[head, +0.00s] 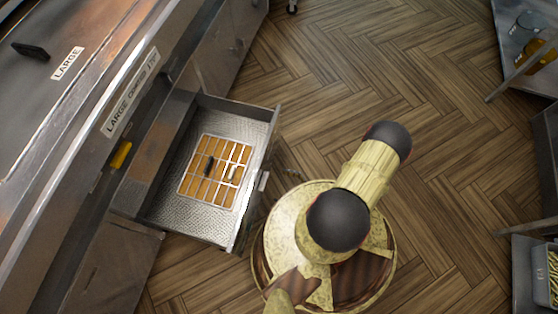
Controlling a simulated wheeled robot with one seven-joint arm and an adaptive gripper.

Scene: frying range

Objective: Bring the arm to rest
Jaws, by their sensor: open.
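My arm shows in the head view as pale yellow links with dark round joints, over my round base at the lower middle. The upper link points up and to the right, over the wood floor. I cannot make out my gripper in this view. No other object belongs to the task.
A metal drawer (219,226) stands open left of my base, close to it. In it lies a white-framed orange grid (213,199) with a small dark item and a pale item on it. The steel counter (110,55) fills the left. Wood floor (430,70) is clear at the upper middle. A grey bin (522,265) stands at the lower right.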

